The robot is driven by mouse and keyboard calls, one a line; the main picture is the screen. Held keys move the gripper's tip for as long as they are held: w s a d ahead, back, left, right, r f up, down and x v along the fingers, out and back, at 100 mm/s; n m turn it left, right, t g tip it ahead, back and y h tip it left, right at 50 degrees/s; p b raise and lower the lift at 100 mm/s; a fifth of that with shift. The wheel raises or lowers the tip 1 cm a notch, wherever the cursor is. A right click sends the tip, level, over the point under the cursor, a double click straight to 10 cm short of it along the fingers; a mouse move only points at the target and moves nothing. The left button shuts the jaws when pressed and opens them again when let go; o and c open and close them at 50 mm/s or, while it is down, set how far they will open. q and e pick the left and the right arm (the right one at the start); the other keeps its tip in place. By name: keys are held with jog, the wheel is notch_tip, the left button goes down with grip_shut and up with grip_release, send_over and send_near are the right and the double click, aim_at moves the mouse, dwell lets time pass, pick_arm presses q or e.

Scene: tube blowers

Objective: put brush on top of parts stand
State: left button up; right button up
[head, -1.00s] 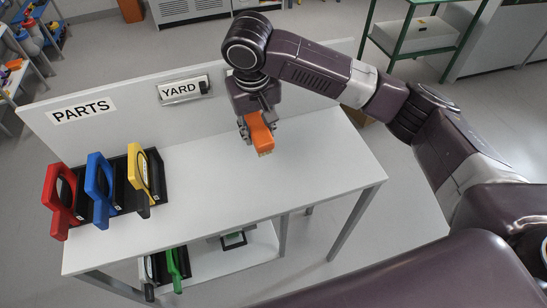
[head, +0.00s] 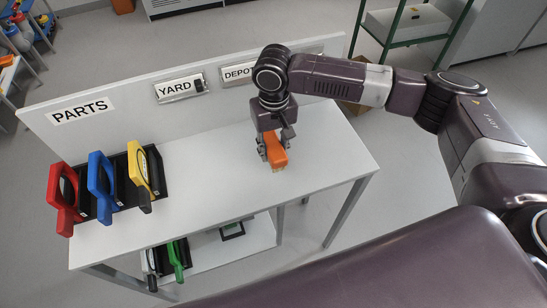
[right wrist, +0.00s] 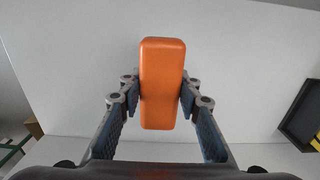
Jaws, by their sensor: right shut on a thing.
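The brush is an orange block (head: 275,151) with a pale lower end in the head view. My right gripper (head: 274,146) is shut on it, above the right part of the white stand top. In the right wrist view the orange brush (right wrist: 162,84) sits upright between both fingers (right wrist: 160,95). I cannot tell whether its lower end touches the surface. The white stand (head: 215,167) has a back panel with a PARTS sign (head: 80,109) at its left end. My left gripper is not in view.
Red (head: 63,198), blue (head: 102,187) and yellow (head: 140,165) blowers stand in black holders on the left of the top. A green one (head: 175,260) is on the lower shelf. YARD (head: 180,88) and DEPOT (head: 238,73) signs hang on the panel. The middle of the top is clear.

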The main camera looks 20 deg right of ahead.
aim_at(273, 145)
jog(key=shift+f+p, duration=0.3)
jog(key=shift+f, duration=2.5)
jog(key=o, duration=1.3)
jog(key=shift+r, duration=0.1)
notch_tip(273, 145, up, 12)
jog(key=shift+f+b, duration=0.1)
jog(key=shift+b, duration=0.65)
